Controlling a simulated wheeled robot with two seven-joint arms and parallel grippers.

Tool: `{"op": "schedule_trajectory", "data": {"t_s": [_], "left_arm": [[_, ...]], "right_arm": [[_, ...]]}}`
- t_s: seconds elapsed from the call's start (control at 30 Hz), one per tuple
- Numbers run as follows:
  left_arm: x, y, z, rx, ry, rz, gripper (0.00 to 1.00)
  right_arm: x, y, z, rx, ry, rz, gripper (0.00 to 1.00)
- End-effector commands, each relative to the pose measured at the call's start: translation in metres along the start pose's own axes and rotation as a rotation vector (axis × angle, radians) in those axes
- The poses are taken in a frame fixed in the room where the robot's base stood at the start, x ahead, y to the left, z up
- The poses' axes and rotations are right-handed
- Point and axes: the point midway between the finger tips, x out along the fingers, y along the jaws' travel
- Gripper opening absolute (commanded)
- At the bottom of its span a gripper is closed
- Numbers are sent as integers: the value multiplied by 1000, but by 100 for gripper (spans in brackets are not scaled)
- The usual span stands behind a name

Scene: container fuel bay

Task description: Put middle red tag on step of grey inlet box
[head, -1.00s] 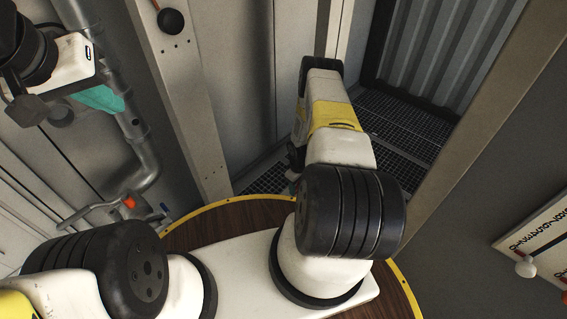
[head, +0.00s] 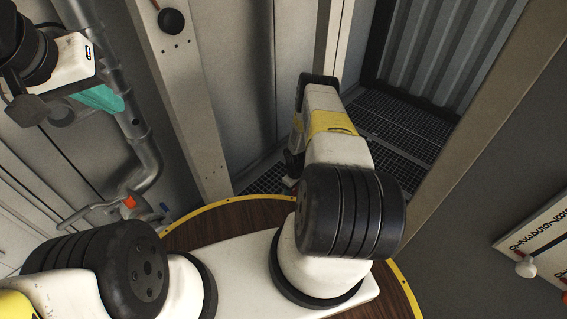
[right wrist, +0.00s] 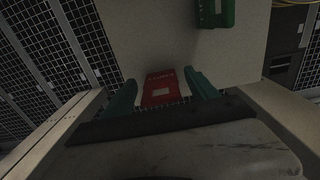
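A red tag (right wrist: 162,88) with pale lettering and a pale patch shows in the right wrist view, against a pale grey surface. My right gripper (right wrist: 162,78) has its two teal fingers apart, one on each side of the tag, with a narrow gap showing on both sides. Whether the tag is the middle one I cannot tell, as no other red tag shows. In the head view my right gripper is mostly hidden by its own arm. My left gripper (head: 100,98) is at the upper left; only teal finger parts show. I cannot identify the grey inlet box or its step.
A green block (right wrist: 215,12) sits on the pale surface (right wrist: 130,35) beyond the tag. Dark grating (head: 400,125) lies at the back. A pipe (head: 140,140) and a valve handle with an orange part (head: 129,201) are at the left. A labelled white board (head: 545,235) is at the right.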

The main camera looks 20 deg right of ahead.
Motion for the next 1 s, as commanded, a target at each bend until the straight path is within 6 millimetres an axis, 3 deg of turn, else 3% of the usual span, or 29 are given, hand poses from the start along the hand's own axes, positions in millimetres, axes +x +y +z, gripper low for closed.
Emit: {"op": "schedule_trajectory", "data": {"t_s": [0.33, 0.7, 1.0], "left_arm": [[0, 0, 0, 0, 0, 0, 0], [0, 0, 0, 0, 0, 0, 0], [0, 0, 0, 0, 0, 0, 0]], "right_arm": [[-12, 1, -1, -1, 1, 1, 68], [-89, 1, -1, 0, 1, 2, 68], [-126, 2, -2, 2, 3, 3, 68]]}}
